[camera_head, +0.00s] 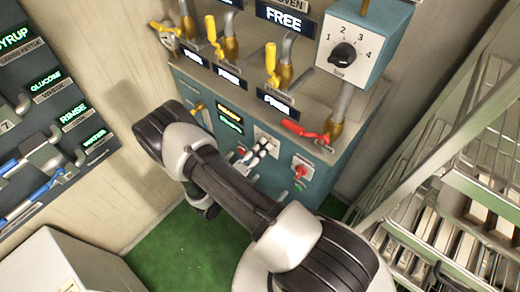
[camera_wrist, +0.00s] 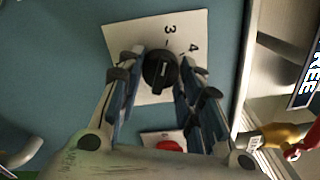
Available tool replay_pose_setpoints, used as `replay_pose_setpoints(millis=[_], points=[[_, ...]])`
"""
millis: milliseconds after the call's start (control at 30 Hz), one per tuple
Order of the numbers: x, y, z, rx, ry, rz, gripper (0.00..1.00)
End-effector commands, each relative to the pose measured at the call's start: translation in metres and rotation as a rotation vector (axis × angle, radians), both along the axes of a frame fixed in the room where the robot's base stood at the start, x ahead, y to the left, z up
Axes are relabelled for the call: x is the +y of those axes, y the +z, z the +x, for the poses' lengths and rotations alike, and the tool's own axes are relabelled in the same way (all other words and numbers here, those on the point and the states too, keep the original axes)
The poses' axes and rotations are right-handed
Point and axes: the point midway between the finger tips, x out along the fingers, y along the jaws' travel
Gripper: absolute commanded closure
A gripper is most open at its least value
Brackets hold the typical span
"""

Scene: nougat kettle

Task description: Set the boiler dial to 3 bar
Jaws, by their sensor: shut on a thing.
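In the wrist view a round black knob (camera_wrist: 160,70) sits on a white plate (camera_wrist: 130,35) marked 3 and 4, on a teal panel. Its short white mark points roughly toward the 3; the exact setting is hard to read. My gripper (camera_wrist: 160,82) has one finger on each side of the knob and is shut on it. In the head view my gripper (camera_head: 258,152) is at the teal cabinet front (camera_head: 318,158) and mostly covers this plate. Another black dial (camera_head: 343,54), marked 1 to 4, is on a white box at upper right. Which one is the boiler's, I cannot tell.
A red button (camera_head: 301,172) is right of the gripper, and a red-handled valve (camera_head: 305,130) is above it. Yellow-handled valves (camera_head: 271,65) stand on the cabinet top. A metal rack (camera_head: 450,210) is at the right. Green floor (camera_head: 180,250) shows at lower left.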

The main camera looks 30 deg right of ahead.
Motion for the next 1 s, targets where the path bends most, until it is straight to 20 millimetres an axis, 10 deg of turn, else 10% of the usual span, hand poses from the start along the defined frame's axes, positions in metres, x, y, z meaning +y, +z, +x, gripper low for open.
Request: replay_pose_setpoints(millis=[367,400,1000], points=[[-0.0002,-0.0004,-0.0005,0.006,-0.001,-0.001,0.91],[-0.0002,-0.0004,-0.0005,0.006,-0.001,-0.001,0.66],[0.0007,0.0000,-0.0004,0.004,0.000,-0.001,0.47]])
